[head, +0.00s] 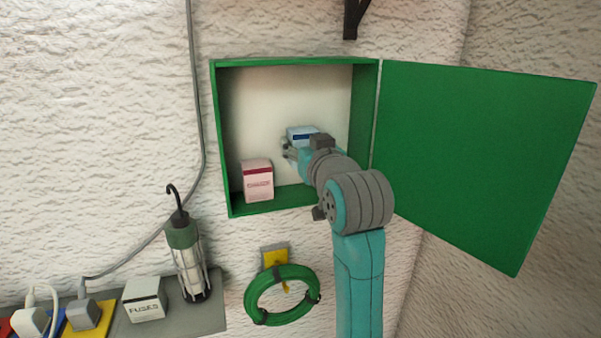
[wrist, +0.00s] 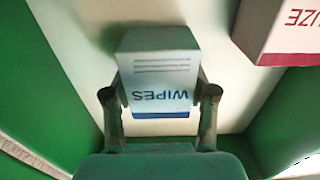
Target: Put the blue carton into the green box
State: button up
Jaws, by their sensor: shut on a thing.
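The blue carton (head: 302,131) is a small white and blue box, with "WIPES" printed on it in the wrist view (wrist: 158,75). My gripper (head: 288,149) is shut on it, with one finger on each side in the wrist view (wrist: 160,94). The green box (head: 223,140) is a wall cabinet with a pale back, and its door (head: 480,150) stands open to the right. The carton is held within the opening of the box, above its floor in the head view. I cannot tell how far it is from the back. My arm hides part of the box's lower right.
A white and red carton (head: 257,181) stands in the box at left; it also shows in the wrist view (wrist: 275,30). Below are a work lamp (head: 185,250), a fuses box (head: 145,299) on a grey shelf (head: 208,317), and a green cable coil (head: 252,298).

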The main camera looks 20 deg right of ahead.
jog(key=shift+f, duration=2.8)
jog(key=shift+f, duration=0.1)
jog(key=o, duration=1.1)
jog(key=shift+o, duration=0.2)
